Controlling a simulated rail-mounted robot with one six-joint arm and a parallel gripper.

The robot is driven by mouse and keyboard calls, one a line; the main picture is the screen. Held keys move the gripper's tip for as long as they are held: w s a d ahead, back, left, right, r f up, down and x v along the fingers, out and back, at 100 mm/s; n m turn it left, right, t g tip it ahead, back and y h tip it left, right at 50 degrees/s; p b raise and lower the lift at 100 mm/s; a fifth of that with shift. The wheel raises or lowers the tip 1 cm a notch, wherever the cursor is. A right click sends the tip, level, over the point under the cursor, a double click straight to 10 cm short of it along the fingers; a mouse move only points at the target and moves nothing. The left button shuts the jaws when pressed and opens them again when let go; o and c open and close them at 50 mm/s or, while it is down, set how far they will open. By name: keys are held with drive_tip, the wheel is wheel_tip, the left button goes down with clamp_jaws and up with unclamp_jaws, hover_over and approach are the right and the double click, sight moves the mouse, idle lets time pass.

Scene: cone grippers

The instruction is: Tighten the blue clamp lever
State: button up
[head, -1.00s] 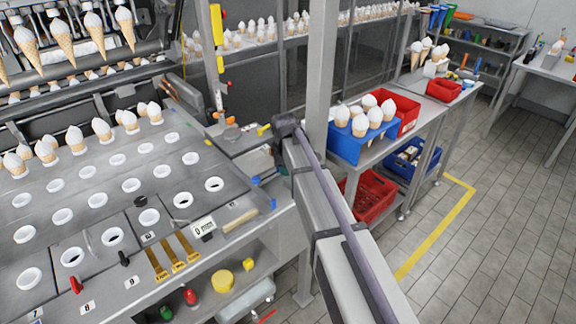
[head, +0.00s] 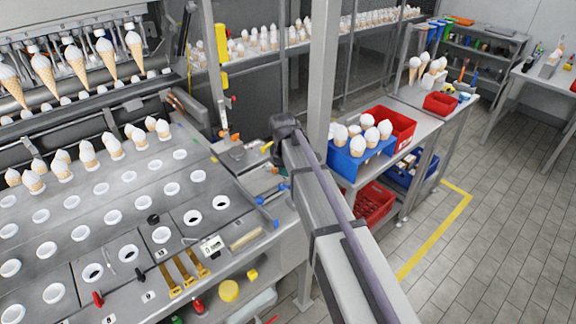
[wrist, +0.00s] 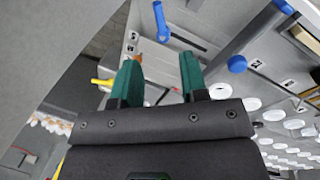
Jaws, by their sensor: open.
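A blue clamp lever (wrist: 161,20) shows at the top of the wrist view, on a pale metal surface with its rounded end toward me. Small blue lever parts (head: 284,187) show on the machine's right side in the head view; I cannot tell which one matches it. My gripper (wrist: 160,62) is open, with two green fingers apart and nothing between them. The lever lies beyond the fingertips, with a visible gap.
A blue round knob (wrist: 237,64) sits right of the fingers in the wrist view. The machine top (head: 110,205) has rows of white-rimmed holes and several cones. A steel post (head: 322,75) stands near my arm. A blue cone holder (head: 350,168) and red bin (head: 400,125) are at right.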

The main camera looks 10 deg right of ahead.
sight(289, 187)
drive_tip(key=w+a+f+g+h+b, duration=0.1)
drive_tip(key=w+a+g+h+b, duration=0.1)
drive_tip(key=w+a+h, duration=0.15)
drive_tip(key=b+x, duration=0.3)
drive_tip(key=s+b+x, duration=0.1)
drive_tip(key=b+x, duration=0.2)
drive_tip(key=x, duration=0.1)
drive_tip(key=b+x, duration=0.3)
drive_tip(key=b, duration=0.1)
drive_tip(key=shift+s+d+f, duration=0.1)
drive_tip(key=shift+s+f, duration=0.05)
drive_tip(key=shift+f, duration=0.2)
drive_tip(key=shift+r, duration=0.2)
clamp_jaws()
